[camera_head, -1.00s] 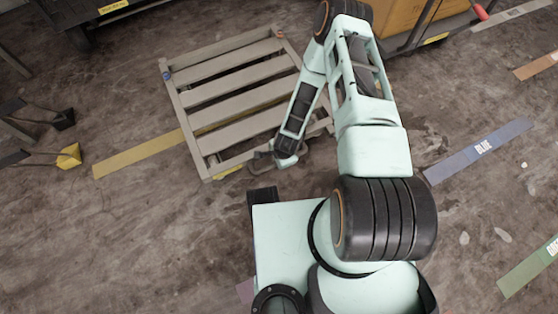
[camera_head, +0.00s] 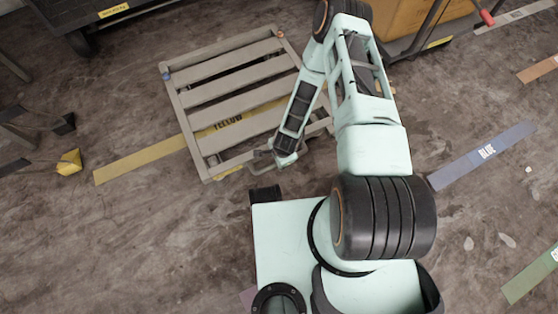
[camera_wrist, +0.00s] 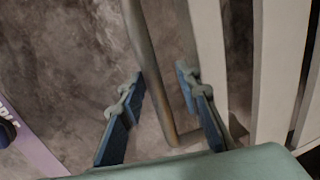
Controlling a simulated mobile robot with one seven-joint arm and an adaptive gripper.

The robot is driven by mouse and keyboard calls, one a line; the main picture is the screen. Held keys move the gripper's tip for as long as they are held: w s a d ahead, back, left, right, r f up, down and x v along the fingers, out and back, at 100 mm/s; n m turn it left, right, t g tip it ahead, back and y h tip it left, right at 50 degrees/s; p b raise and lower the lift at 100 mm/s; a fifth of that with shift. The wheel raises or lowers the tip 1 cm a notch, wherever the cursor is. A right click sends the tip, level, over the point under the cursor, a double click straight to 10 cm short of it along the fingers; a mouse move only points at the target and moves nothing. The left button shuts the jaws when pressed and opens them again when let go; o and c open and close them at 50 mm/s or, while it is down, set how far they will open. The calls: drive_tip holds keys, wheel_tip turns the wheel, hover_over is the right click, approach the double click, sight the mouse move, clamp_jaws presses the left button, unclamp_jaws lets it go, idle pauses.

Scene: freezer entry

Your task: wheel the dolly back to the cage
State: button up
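The dolly (camera_head: 195,140) is a low grey-beige slatted platform on the floor, left of my arm in the head view. Its pale slats (camera_wrist: 272,70) show at the right of the wrist view. A bent metal bar (camera_wrist: 150,60) is beside the slats. My gripper (camera_head: 262,160) is low at the dolly's near edge. In the wrist view my gripper (camera_wrist: 163,100) has its blue-padded fingers apart, one on each side of the bar, with gaps visible beside it. I cannot make out which thing is the cage.
A dark wheeled cart (camera_head: 90,30) stands at the top left, and an orange box (camera_head: 405,22) on a cart at the top right. A yellow wedge (camera_head: 69,162) lies at the left. Yellow, blue (camera_head: 485,152) and green floor strips show. The floor at the lower left is clear.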

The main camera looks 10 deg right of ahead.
drive_tip(key=shift+s, duration=0.15)
drive_tip(key=shift+r, duration=0.1)
drive_tip(key=v, duration=1.1)
drive_tip(key=shift+r, duration=0.35)
